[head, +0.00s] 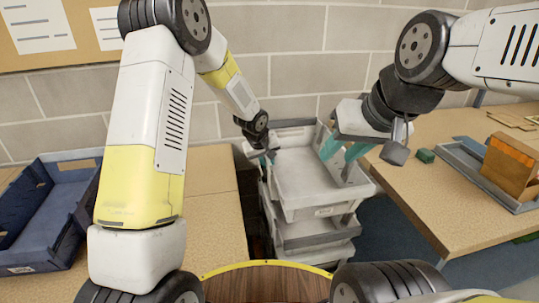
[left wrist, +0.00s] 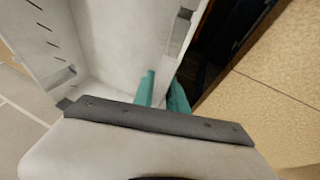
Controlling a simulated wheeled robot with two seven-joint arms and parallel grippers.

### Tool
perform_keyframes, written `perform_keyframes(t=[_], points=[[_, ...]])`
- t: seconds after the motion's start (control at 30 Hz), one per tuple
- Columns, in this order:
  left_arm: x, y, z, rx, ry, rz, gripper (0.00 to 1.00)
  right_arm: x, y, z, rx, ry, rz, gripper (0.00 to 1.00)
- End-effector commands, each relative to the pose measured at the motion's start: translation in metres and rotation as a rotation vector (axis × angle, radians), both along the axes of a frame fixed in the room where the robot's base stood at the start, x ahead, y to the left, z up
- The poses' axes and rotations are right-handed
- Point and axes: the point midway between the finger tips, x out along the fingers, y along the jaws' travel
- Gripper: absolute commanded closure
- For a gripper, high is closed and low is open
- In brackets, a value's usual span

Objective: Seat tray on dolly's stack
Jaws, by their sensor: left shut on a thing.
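The light grey tray (head: 308,178) is held level over the grey stack (head: 312,243) on the dolly, in the middle of the head view. I cannot tell whether its underside touches the stack. My left gripper (head: 266,155) is shut on the tray's left wall; in the left wrist view its teal fingers (left wrist: 162,92) straddle that wall. My right gripper (head: 344,150) has its teal fingers on either side of the tray's right wall and appears shut on it. The tray's inside looks empty. The dolly's base is hidden under the stack.
A blue crate (head: 48,212) stands on the left table (head: 215,212). The right table (head: 465,205) holds a small green block (head: 425,156), a grey tray with a brown box (head: 510,165) and flat boards. A block wall rises close behind. The stack stands between the tables.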

Motion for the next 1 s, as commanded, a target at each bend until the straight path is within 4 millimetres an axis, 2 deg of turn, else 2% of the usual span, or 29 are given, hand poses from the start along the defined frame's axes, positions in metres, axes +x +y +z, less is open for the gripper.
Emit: perform_keyframes(t=[0.17, 0.7, 1.0], points=[[0.003, 0.000, -0.004, -0.004, -0.004, 0.004, 1.00, 0.000, 0.000, 0.000, 0.000, 0.000, 0.000, 0.64], [0.003, 0.000, -0.050, -0.004, -0.004, 0.004, 1.00, 0.000, 0.000, 0.000, 0.000, 0.000, 0.000, 0.64], [0.003, 0.000, -0.057, -0.006, -0.005, 0.004, 1.00, 0.000, 0.000, 0.000, 0.000, 0.000, 0.000, 0.64]])
